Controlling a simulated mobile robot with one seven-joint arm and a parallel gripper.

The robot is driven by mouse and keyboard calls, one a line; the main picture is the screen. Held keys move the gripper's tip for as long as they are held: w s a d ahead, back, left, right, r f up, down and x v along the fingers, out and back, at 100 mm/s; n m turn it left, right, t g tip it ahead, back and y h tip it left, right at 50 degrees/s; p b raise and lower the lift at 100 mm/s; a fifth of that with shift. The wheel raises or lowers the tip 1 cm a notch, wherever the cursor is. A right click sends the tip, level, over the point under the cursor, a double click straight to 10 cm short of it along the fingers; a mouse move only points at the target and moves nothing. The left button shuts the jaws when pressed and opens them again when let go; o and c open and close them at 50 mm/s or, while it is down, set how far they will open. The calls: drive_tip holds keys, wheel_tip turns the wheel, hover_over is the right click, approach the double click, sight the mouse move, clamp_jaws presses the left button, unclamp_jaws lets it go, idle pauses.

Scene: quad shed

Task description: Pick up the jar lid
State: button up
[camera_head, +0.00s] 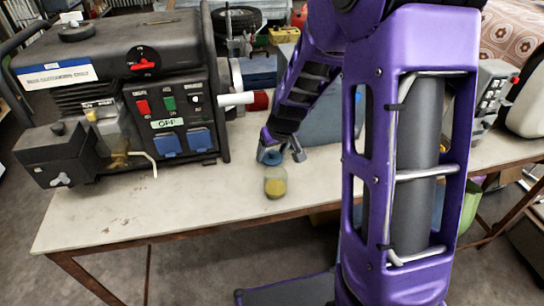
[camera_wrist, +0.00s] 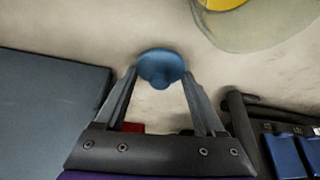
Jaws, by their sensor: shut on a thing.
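The jar lid (camera_wrist: 161,64) is a round blue disc with a small knob, seen in the wrist view between my fingertips. My gripper (camera_wrist: 161,76) is shut on it, with a finger at each side. In the head view the blue lid (camera_head: 272,157) shows at the end of my arm, just above a glass jar (camera_head: 275,183) with yellow contents. The jar stands upright on the table and partly shows in the wrist view (camera_wrist: 238,27), apart from the lid there.
The pale worktable (camera_head: 200,205) has free room in front of the jar. A black generator (camera_head: 120,95) with switches and blue sockets stands at left. A blue-grey box (camera_head: 328,110) stands behind my arm. A grey device with buttons (camera_head: 492,95) is at right.

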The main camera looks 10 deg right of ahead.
sight(272, 151)
drive_tip(key=shift+r, duration=0.1)
drive_tip(key=shift+r, duration=0.65)
wheel_tip(272, 151, up, 2)
drive_tip(key=shift+r+p, duration=0.2)
drive_tip(key=shift+p, duration=0.3)
drive_tip(key=s+a, duration=0.3)
drive_tip(key=a, duration=0.1)
drive_tip(key=s+a, duration=0.3)
drive_tip(key=a, duration=0.1)
drive_tip(key=s+a+p, duration=0.1)
drive_tip(key=s+a, duration=0.3)
drive_tip(key=shift+a+f, duration=0.2)
drive_tip(key=shift+f, duration=0.05)
drive_tip(key=shift+s+a, duration=0.55)
drive_tip(key=shift+a, duration=0.05)
drive_tip(key=shift+s+a+r, duration=0.1)
drive_tip(key=shift+a+r, duration=0.05)
